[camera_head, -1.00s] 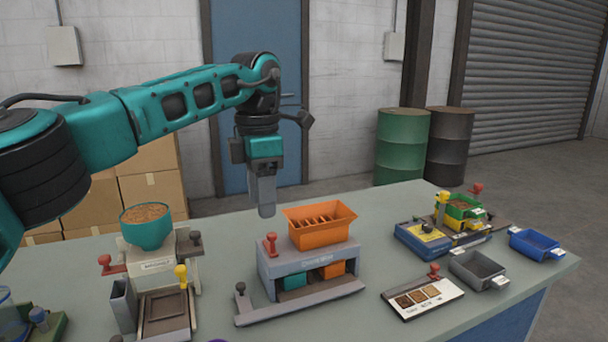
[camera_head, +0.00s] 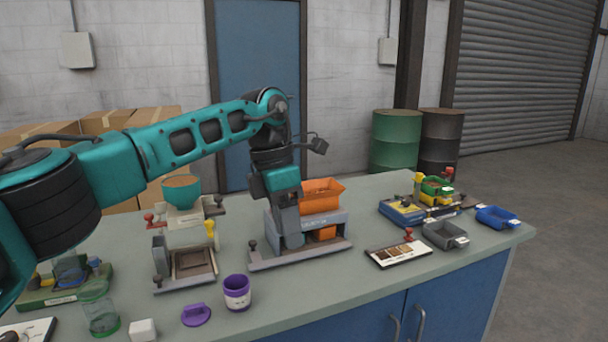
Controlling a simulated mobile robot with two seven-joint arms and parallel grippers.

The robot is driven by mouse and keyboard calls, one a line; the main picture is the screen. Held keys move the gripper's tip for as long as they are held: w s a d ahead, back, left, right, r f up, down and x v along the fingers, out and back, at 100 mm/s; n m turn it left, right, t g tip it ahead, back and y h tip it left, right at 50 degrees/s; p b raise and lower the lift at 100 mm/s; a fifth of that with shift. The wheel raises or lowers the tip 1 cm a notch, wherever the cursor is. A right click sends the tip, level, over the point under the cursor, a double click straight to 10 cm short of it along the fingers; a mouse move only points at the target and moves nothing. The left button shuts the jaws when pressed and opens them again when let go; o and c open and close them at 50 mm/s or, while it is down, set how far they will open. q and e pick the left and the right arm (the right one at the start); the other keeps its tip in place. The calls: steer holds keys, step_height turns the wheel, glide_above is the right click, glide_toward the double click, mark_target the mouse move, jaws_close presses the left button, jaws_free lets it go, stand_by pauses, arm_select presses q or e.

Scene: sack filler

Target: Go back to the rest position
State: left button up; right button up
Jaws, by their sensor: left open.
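My left gripper (camera_head: 291,240) hangs pointing down at the end of the teal left arm, in front of the grey machine with the orange hopper. It holds nothing that I can see, and its fingers overlap each other in this view. The orange hopper (camera_head: 322,194) sits on top of the grey machine (camera_head: 335,221), partly hidden behind the gripper. I cannot tell whether the gripper touches the machine. My right gripper is out of view.
A teal bowl station (camera_head: 181,192) stands left of the gripper. A purple cup (camera_head: 237,292), purple lid (camera_head: 196,315) and clear green-based jar (camera_head: 100,312) are at the front. Grey (camera_head: 444,234) and blue (camera_head: 497,217) bins are at the right. Bare tabletop (camera_head: 330,285) lies in front.

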arm_select(q)
steer(key=s+d+f+n+g+h, duration=0.1)
steer(key=s+d+f+n+h, duration=0.4)
steer(key=d+h, duration=0.4)
steer(key=s+d+f+n+g+h, duration=0.1)
steer(key=s+d+f+n+h, duration=0.2)
steer(key=s+d+h, duration=0.5)
steer(key=w+a+f+n+t+y, duration=0.25)
steer(key=a+f+n+t, duration=0.4)
steer(key=n, duration=0.65)
steer(key=w+a+f+n+t+y, duration=0.3)
steer(key=a+n+t, duration=0.4)
steer(key=n+t, duration=0.55)
steer(key=s+a+f+n+g+y, duration=0.5)
steer(key=s+a+f+n+y, duration=0.6)
steer(key=s+a+f, duration=0.6)
steer(key=a+f+n, duration=0.1)
steer(key=n, duration=0.1)
steer(key=shift+a+f+n, duration=0.2)
steer(key=shift+f+n, duration=0.15)
steer(key=shift+y, duration=0.25)
